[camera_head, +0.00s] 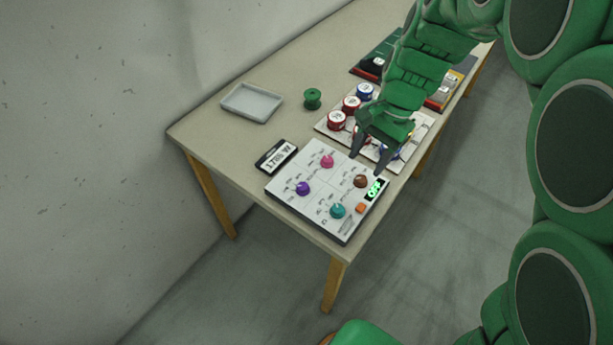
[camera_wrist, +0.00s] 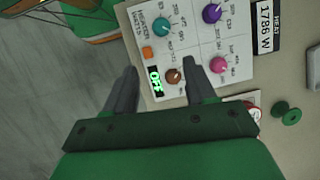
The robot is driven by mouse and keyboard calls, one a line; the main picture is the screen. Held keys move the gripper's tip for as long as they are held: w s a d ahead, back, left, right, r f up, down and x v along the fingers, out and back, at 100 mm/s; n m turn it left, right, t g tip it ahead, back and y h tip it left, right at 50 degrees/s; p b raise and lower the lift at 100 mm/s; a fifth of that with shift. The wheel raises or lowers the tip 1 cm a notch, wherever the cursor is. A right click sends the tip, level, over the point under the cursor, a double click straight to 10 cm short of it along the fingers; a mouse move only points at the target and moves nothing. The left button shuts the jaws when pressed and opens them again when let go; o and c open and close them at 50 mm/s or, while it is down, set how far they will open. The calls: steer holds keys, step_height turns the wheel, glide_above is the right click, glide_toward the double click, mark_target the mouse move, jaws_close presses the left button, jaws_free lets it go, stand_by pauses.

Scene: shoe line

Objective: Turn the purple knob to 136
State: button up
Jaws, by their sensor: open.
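The purple knob (camera_head: 303,188) sits on the left part of a white control panel (camera_head: 283,184) near the table's front corner. It also shows at the top of the wrist view (camera_wrist: 212,13), with printed numbers around it too small to read. The panel also carries a pink knob (camera_head: 327,161), a brown knob (camera_head: 361,181) and a teal knob (camera_head: 337,211). A small green-lit display (camera_head: 374,189) seems to read OFF. My gripper (camera_head: 369,163) is open and empty above the panel's far right edge, near the brown knob (camera_wrist: 173,76) and apart from the purple knob.
A black-and-white label plate (camera_head: 276,155) lies beside the panel. Behind are a grey tray (camera_head: 252,102), a green spool (camera_head: 312,99) and a board with red and blue round pieces (camera_head: 336,120). An orange button (camera_head: 361,208) is on the panel. The table's left part is mostly clear.

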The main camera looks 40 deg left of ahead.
glide_toward(304, 185)
steer(key=shift+g, duration=0.4)
steer(key=shift+w+x, duration=0.15)
steer(key=shift+x, duration=1.75)
steer(key=shift+w+x, duration=0.2)
steer(key=shift+x, duration=1.75)
steer(key=shift+f, duration=0.15)
steer(key=shift+c, duration=0.4)
jaws_close()
